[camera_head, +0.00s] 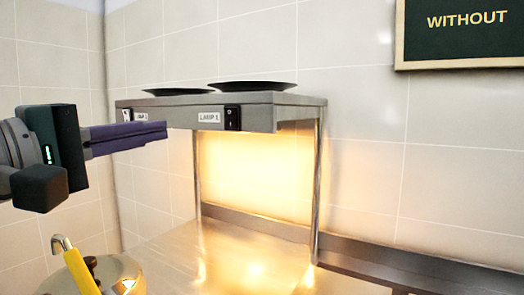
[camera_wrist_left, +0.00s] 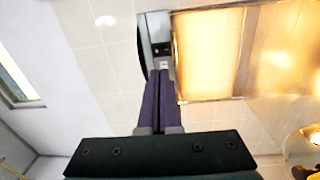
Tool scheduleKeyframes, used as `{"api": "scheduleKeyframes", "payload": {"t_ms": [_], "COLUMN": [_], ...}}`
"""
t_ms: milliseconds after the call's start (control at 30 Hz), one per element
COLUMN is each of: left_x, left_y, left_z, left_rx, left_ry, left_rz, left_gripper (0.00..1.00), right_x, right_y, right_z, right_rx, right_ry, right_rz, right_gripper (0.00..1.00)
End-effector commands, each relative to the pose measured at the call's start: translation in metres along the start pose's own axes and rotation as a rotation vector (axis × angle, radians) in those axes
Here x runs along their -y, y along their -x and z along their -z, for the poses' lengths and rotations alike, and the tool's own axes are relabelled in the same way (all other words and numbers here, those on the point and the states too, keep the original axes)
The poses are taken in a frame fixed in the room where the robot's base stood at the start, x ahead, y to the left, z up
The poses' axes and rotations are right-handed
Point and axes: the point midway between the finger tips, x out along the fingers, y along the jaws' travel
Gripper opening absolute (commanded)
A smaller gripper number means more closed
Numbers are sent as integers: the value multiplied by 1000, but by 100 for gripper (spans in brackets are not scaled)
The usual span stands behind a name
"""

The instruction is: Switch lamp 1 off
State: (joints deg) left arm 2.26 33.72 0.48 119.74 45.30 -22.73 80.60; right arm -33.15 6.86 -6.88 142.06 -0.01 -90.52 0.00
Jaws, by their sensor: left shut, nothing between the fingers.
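The lamp 1 switch (camera_head: 232,118) is a black rocker on the front edge of a metal shelf (camera_head: 290,100), right of a white "LAMP 1" label (camera_head: 209,117). Warm light glows under the shelf, so a lamp there is lit. My left gripper (camera_head: 166,131) is shut and empty, its purple fingers pointing right.
Two dark plates (camera_head: 252,86) lie on the shelf. A pot (camera_head: 120,275) and a yellow handle (camera_head: 82,272) stand at the lower left, below my left arm. A dark sign (camera_head: 462,35) hangs at upper right. The space before the shelf's right half is clear.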

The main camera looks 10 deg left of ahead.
Motion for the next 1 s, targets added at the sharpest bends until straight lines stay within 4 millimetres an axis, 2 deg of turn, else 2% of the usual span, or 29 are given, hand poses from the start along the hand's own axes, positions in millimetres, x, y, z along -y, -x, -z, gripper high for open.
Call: {"api": "scheduleKeyframes", "payload": {"t_ms": [33,100,500,633,767,1000], "left_x": [6,3,-1,-2,-4,-6], "left_y": [0,0,-1,-7,-24,-71], "left_z": [3,5,7,7,7,8], "left_rx": [-3,-5,-6,-8,-7,-7], "left_ry": [19,41,57,58,58,57], "left_rz": [-19,-38,-50,-51,-53,-53], "left_gripper": [0,0,0,0,0,0], "right_x": [0,1,1,1,1,0], "right_y": [-11,-14,-13,-12,-9,-6], "right_z": [-4,-5,-5,-5,-4,-3], "right_rx": [0,0,2,2,3,3], "right_ry": [0,0,0,0,0,0], "right_rz": [0,0,1,1,1,1], "right_gripper": [80,80,80,80,80,80]}}
